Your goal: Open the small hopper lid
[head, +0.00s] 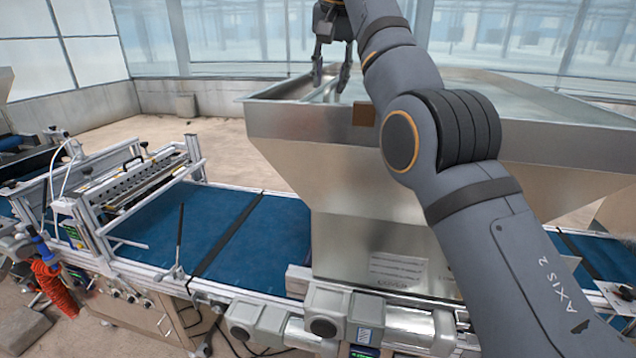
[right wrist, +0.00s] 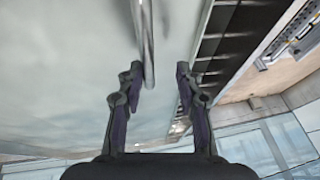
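The steel hopper (head: 330,180) stands over the blue conveyor. Its pale lid (head: 520,100) lies across the top, partly hidden behind my right arm; its flat surface fills the left of the right wrist view (right wrist: 60,75). A thin bar handle (right wrist: 146,40) stands out from the lid. My right gripper (head: 330,86) is above the hopper's left rim, pointing down. In the right wrist view its fingers (right wrist: 158,76) are apart, with the bar's end between them, close to the left finger. I cannot tell whether they touch. My left gripper is not in view.
A blue conveyor (head: 235,230) runs below the hopper. A metal frame unit (head: 140,180) stands over it at the left. Motor housings (head: 330,315) line the near edge. A small brown block (head: 363,114) sits at the hopper rim. Open floor lies behind.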

